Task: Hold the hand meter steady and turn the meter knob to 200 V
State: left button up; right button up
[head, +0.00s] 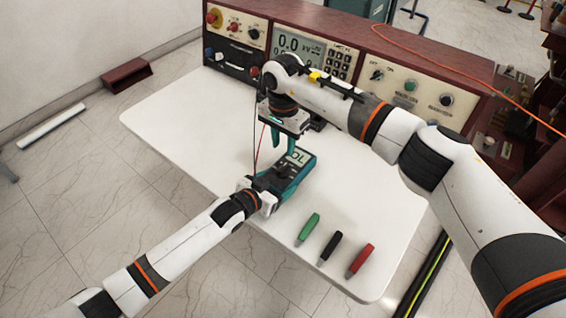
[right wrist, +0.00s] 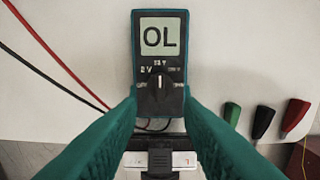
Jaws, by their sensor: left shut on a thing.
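The hand meter (head: 290,178) is a teal and black unit on the white table, its screen showing "OL" in the right wrist view (right wrist: 160,38). Its black knob (right wrist: 160,98) has a white pointer line aimed straight up toward the screen; the small scale marks are hard to read. My left gripper (head: 262,194) is shut on the meter's lower end; part of it shows at the bottom of the right wrist view. My right gripper (head: 280,139), with green fingers, is above the meter. Its fingertips (right wrist: 161,97) are apart, on either side of the knob in the picture; contact cannot be told.
Green (head: 308,229), black (head: 330,247) and red (head: 360,260) plugs lie on the table to the right. Red and black leads (right wrist: 60,60) run beside the meter. A control console (head: 300,45) stands at the table's back. The table's left part is clear.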

aim_at(283, 167)
notch_tip(283, 167, down, 8)
jog(key=shift+r, duration=0.1)
jog(key=shift+c, duration=0.4)
grip_shut()
